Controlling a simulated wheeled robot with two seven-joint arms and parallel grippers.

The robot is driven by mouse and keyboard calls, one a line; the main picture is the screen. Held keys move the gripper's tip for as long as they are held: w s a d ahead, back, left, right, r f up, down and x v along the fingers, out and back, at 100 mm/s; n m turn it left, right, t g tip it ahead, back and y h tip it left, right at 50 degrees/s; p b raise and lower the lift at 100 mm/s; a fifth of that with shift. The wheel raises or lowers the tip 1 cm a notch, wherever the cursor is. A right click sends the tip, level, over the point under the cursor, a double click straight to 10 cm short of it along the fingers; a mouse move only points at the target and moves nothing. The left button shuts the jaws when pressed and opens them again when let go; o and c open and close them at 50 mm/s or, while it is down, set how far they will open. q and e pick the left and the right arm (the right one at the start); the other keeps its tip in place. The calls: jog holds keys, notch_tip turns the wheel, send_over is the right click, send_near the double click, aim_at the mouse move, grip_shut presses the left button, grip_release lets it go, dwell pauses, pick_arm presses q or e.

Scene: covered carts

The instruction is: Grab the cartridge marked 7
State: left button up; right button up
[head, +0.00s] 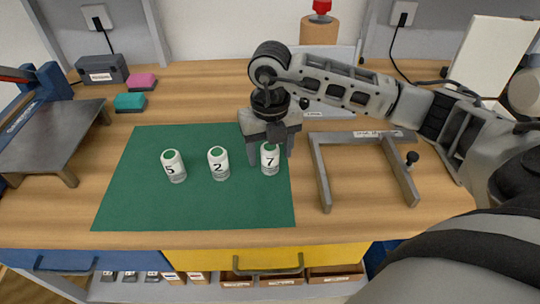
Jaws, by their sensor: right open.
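The cartridge marked 7 (270,162) stands upright near the right edge of a green mat (195,212). It is white with a green top. My right gripper (269,150) is open, with its fingers down on either side of this cartridge; I cannot tell whether they touch it. The cartridge marked 2 (218,164) stands to its left, and the cartridge marked 5 (173,167) stands further left. All three stand in a row, apart from each other. My left gripper is not in view.
A grey metal frame (322,177) stands right of the mat. A grey raised platform (45,140) is at the left. Pink (142,82) and teal (130,102) blocks and a grey box (102,70) lie at the back left. The mat's front is clear.

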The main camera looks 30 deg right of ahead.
jog(key=c, duration=1.1)
jog(key=shift+r, duration=0.1)
